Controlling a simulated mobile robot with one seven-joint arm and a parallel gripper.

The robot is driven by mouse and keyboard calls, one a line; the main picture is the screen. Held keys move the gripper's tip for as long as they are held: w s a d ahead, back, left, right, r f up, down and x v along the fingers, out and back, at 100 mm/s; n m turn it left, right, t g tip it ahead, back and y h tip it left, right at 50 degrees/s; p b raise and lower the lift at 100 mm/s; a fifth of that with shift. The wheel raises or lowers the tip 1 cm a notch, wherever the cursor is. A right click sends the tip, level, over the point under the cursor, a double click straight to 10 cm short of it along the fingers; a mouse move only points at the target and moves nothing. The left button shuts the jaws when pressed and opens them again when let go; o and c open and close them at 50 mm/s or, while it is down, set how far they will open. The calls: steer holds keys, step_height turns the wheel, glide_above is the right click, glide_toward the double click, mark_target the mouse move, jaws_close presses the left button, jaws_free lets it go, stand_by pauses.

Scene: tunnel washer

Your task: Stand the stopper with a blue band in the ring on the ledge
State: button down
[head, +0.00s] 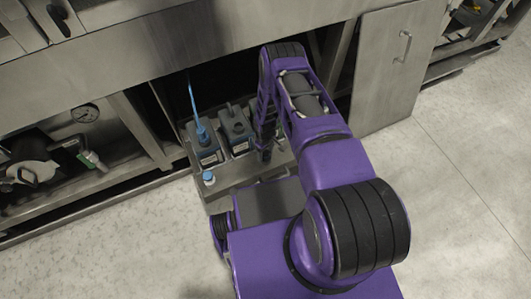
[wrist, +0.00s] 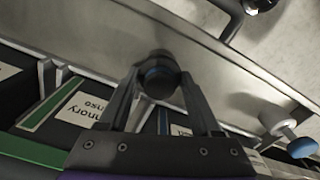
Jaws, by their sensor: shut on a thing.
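My gripper (wrist: 160,88) points at the metal ledge (wrist: 225,75) in the wrist view. Its fingers are shut on a dark round stopper (wrist: 157,66), which shows a faint bluish band low on its side. The stopper appears in front of the ledge; whether it touches the ledge I cannot tell. In the head view my gripper (head: 264,150) is small and dark beside the canisters, and the stopper cannot be made out there. The ledge (head: 225,188) runs along the front of the canisters. I cannot make out the ring in either view.
Dark canisters (head: 238,130) stand behind the ledge, one with a blue tube (head: 193,100). A white and blue capped piece (head: 208,178) is at the ledge's left end; it shows at right in the wrist view (wrist: 280,122). A cabinet door (head: 395,70) is at right.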

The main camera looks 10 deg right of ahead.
steer(key=shift+f, duration=0.35)
stand_by(0.3)
jaws_free()
stand_by(0.5)
steer(key=shift+r+p, duration=2.9)
steer(key=shift+r, duration=1.6)
